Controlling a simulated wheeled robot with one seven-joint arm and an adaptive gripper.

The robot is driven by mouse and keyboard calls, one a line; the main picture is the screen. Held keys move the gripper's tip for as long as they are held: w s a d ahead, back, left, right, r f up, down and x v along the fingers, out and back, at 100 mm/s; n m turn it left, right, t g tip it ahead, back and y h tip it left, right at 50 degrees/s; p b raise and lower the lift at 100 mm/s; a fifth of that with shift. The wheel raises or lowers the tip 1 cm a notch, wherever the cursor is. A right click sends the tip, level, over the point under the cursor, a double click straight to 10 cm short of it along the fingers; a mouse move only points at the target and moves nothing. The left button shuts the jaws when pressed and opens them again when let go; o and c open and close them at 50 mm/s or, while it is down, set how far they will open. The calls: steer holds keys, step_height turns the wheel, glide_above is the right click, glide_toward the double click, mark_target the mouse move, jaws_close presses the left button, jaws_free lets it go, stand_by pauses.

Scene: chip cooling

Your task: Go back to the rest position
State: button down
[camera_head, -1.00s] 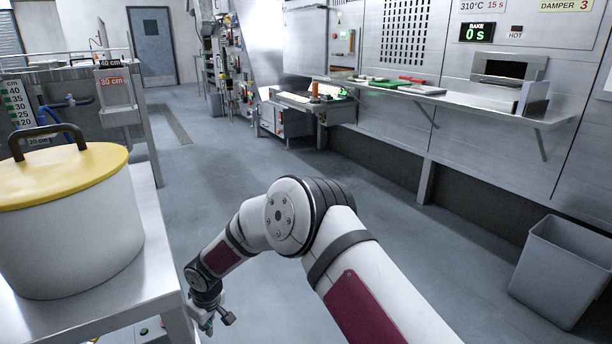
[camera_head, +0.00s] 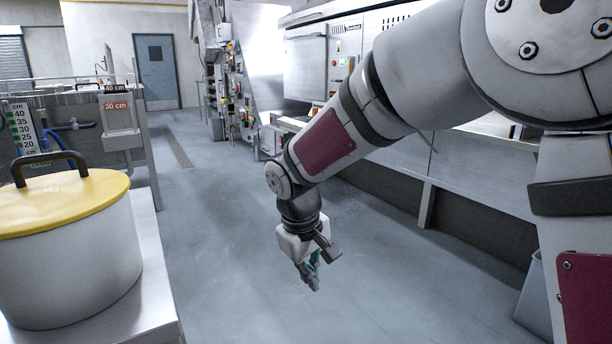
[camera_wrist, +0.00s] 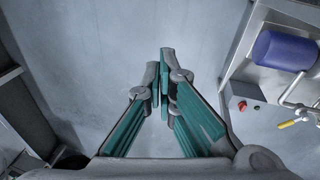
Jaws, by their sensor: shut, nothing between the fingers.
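My gripper (camera_head: 312,280) hangs at the end of my raised arm, pointing down over the open grey floor. It is right of the white pot and clear of it. In the wrist view my gripper (camera_wrist: 165,75) has its teal-padded fingers together at the tips, with nothing between them. Bare floor (camera_wrist: 110,40) lies beyond the fingertips.
A white pot with a yellow lid (camera_head: 62,200) stands on a metal table (camera_head: 155,300) at the left. Metal wall panels run along the right, partly hidden by my arm. A grey bin (camera_head: 532,300) is mostly hidden at lower right. A blue cylinder (camera_wrist: 283,50) and a red button (camera_wrist: 242,105) show in the wrist view. The middle floor is clear.

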steer(key=s+d+r+m, duration=0.4)
steer(key=s+d+r, duration=0.5)
steer(key=s+d, duration=0.55)
steer(key=s+d+f+m+g+y, duration=0.1)
steer(key=s+d+m, duration=0.1)
steer(key=s, duration=0.9)
steer(key=s+d+m+g, duration=0.1)
steer(key=s+d+m, duration=0.1)
steer(key=s, duration=0.9)
step_height(320, 180, up, 38)
steer(key=t+p, duration=0.4)
steer(key=p, duration=3.2)
steer(key=shift+w, duration=0.25)
